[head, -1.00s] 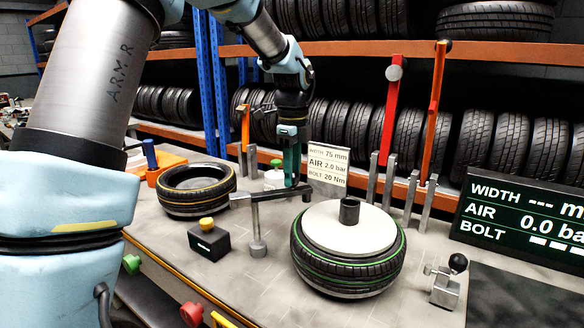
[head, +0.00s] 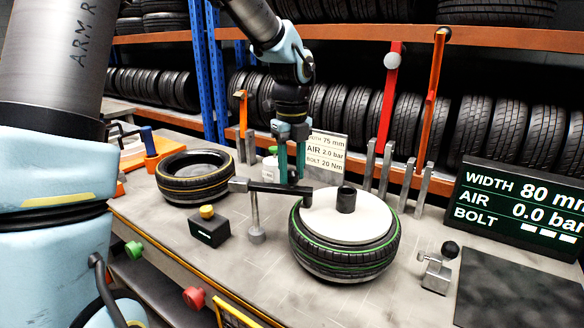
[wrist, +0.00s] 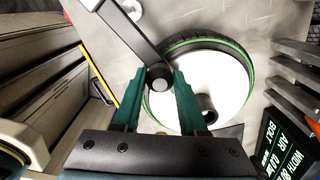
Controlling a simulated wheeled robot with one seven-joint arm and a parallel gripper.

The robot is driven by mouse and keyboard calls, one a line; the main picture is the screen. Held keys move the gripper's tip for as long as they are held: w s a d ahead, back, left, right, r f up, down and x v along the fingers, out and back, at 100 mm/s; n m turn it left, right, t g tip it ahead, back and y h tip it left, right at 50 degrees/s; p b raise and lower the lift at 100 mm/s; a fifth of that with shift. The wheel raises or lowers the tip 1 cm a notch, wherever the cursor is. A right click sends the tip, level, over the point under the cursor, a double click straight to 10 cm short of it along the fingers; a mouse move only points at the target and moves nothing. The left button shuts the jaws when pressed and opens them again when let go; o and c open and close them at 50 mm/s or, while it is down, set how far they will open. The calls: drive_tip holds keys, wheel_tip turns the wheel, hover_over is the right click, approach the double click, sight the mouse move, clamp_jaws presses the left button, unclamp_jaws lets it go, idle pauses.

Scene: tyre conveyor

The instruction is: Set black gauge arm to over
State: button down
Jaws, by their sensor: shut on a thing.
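The black gauge arm (head: 272,187) is level on top of a grey post (head: 256,220). Its far end reaches over the left edge of the green-striped tyre (head: 345,262) with the pale disc. My gripper (head: 291,175) points down at the arm's outer part. In the wrist view, my gripper's teal fingers (wrist: 157,88) are closed on the arm's round dark end (wrist: 160,77), with the tyre's left edge beside it. Whether the arm touches the tyre cannot be told. The screen (head: 520,205) reads width 80 mm and air 0.0 bar; the bolt line shows dashes.
A card (head: 326,152) lists 75 mm, 2.0 bar and 20 Nm. A yellow-striped tyre (head: 194,181) and a black box with yellow button (head: 209,228) are at left. Red (head: 389,110) and orange (head: 433,105) levers stand behind. A black-knobbed clamp (head: 438,268) is at right.

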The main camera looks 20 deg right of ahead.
idle(0.3)
drive_tip(key=shift+c, duration=2.2)
unclamp_jaws()
wheel_tip(320, 180, up, 11)
drive_tip(key=b, duration=0.2)
drive_tip(key=shift+f, duration=0.1)
drive_tip(key=s+a+f+n, duration=0.1)
drive_tip(key=a+f+n, duration=0.4)
drive_tip(key=a+n, duration=0.5)
drive_tip(key=s+a+f+n+t, duration=0.1)
drive_tip(key=s+a+f+n, duration=0.1)
drive_tip(key=a+f+n, duration=0.4)
drive_tip(key=s+a+f+n, duration=0.2)
drive_tip(key=a+f+n, duration=0.4)
drive_tip(key=a+n, duration=0.8)
drive_tip(key=n, duration=0.2)
drive_tip(key=shift+a+f+n+t, duration=0.15)
drive_tip(key=shift+a+n+t, duration=0.05)
drive_tip(key=shift+n+t, duration=0.1)
